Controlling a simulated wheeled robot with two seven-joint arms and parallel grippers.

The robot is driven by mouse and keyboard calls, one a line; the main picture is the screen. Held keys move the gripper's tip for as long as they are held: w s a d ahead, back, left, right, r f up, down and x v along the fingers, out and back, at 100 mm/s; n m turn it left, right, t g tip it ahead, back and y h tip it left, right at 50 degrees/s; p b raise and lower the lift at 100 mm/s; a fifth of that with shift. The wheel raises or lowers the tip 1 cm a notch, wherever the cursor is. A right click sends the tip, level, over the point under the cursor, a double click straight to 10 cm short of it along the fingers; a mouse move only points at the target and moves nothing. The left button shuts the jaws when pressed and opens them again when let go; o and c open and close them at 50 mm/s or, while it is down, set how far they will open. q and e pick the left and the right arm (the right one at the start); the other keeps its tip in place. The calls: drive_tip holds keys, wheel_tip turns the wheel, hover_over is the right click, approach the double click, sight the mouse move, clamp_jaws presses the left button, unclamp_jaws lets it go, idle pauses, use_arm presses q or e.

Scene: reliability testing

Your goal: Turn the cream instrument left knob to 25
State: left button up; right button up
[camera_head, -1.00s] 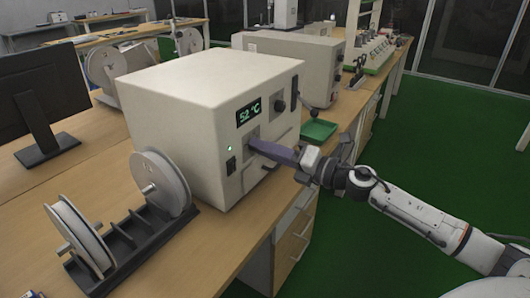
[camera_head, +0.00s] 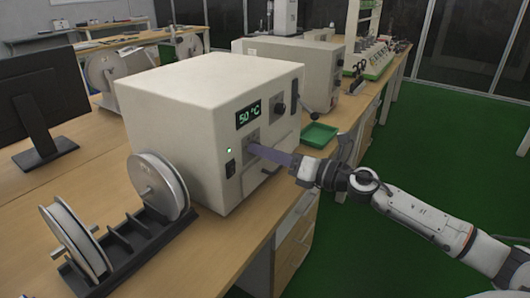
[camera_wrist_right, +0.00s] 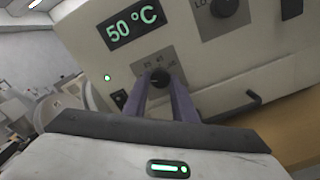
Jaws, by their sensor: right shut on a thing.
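The cream instrument (camera_head: 205,105) stands on the wooden bench, its front panel facing my right arm. Its green display (camera_head: 248,115) reads 50 °C, and it reads the same in the right wrist view (camera_wrist_right: 132,24). The left knob (camera_wrist_right: 160,78) is a small dark round knob below the display, on a grey dial plate. My right gripper (camera_wrist_right: 164,88) has its two long purple fingers on either side of this knob and is shut on it. In the head view the fingers (camera_head: 254,148) reach the panel and hide the knob. My left gripper is not in view.
A green tray (camera_head: 318,134) lies right of the instrument. A rack with spools (camera_head: 130,243) stands front left, a monitor (camera_head: 40,105) behind it.

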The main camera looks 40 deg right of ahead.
drive_tip(key=o, duration=1)
drive_tip(key=shift+o, duration=0.2)
drive_tip(key=v, duration=1)
drive_tip(key=shift+s+b, duration=0.15)
drive_tip(key=shift+b, duration=0.25)
drive_tip(key=shift+f, duration=0.1)
